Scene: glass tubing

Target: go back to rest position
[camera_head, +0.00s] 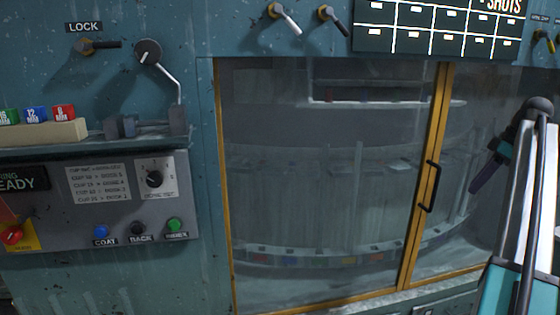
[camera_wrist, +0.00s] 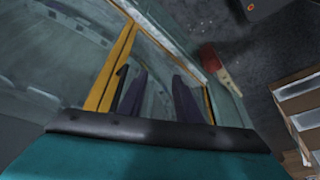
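My arm rises at the right of the head view, and my gripper (camera_head: 487,170) hangs from it in front of the right part of the glass doors (camera_head: 330,170). In the wrist view two dark purple fingers of my gripper (camera_wrist: 160,84) stand apart with nothing visible between them. The yellow door frame (camera_wrist: 108,75) shows behind and beside the fingers. Whether the fingers touch the glass cannot be told.
A black door handle (camera_head: 429,187) sits on the yellow frame. A control panel (camera_head: 110,200) with knobs and buttons is at the left, below a shelf with coloured blocks (camera_head: 36,114). A red-and-cream object (camera_wrist: 220,70) and a shelf unit (camera_wrist: 300,105) show at the wrist view's right.

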